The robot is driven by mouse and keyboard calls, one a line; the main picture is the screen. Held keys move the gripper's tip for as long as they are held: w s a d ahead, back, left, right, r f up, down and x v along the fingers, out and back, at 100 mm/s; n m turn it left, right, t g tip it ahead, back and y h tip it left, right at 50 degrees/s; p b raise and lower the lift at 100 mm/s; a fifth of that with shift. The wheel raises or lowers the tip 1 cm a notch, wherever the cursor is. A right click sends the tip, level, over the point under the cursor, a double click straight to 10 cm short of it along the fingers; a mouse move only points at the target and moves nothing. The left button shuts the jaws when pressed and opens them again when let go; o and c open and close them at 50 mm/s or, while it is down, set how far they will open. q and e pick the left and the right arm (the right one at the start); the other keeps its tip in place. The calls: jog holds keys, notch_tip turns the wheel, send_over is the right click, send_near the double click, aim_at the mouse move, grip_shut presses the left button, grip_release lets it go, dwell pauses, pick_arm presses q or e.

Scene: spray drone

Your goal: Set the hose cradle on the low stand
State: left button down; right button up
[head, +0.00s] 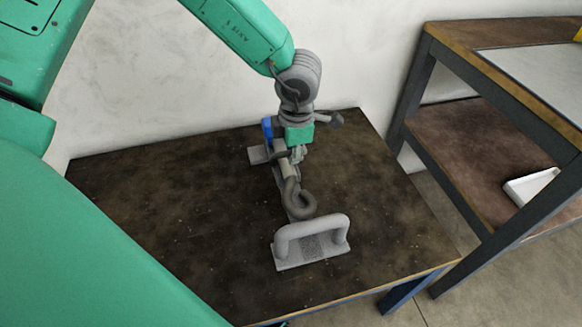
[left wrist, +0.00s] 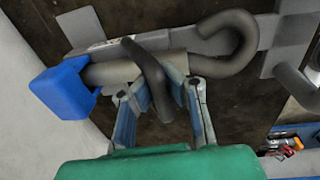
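The hose cradle, a grey frame with a long beam, end plates and a U-shaped bar (head: 312,232) at its near end, lies on the dark-topped low stand (head: 160,220). A grey rod with a dark hook (head: 301,203) and a blue end (head: 267,127) lies along it. In the left wrist view the beam (left wrist: 190,42) and the blue end (left wrist: 62,88) also show. My left gripper (head: 295,158) is over the cradle's middle. Its blue-padded fingers (left wrist: 160,92) close against both sides of a dark arched bar (left wrist: 148,72). My right gripper is out of view.
A taller two-level bench (head: 478,68) stands at the right, with a white tray (head: 530,186) on its lower shelf. A pale wall (head: 170,80) is behind the stand. The stand's left side is clear. Small tools (left wrist: 285,147) show at the wrist view's lower right.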

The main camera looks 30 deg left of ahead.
aim_at(294, 170)
pick_arm(q)
jog(key=shift+w+f, duration=0.1)
jog(key=shift+f, duration=0.25)
jog(key=f, duration=0.1)
jog(key=f+b, duration=0.1)
jog(key=f, duration=0.2)
jog(key=shift+d+b, duration=0.3)
jog(key=shift+b, duration=0.05)
jog(key=c, duration=1.7)
grip_release()
jog(key=shift+a+f, duration=0.1)
jog(key=shift+a, duration=0.1)
jog(key=shift+d, duration=0.15)
jog(key=shift+d, duration=0.15)
jog(key=shift+r, duration=0.25)
jog(key=r+p, duration=0.1)
jog(key=r, duration=0.3)
jog(key=r+p, duration=0.1)
jog(key=r, duration=0.2)
jog(key=d+r+p, duration=0.1)
jog(key=r+p, duration=0.1)
jog(key=r, duration=0.2)
jog(key=shift+s+r, duration=0.35)
jog(key=shift+s, duration=0.05)
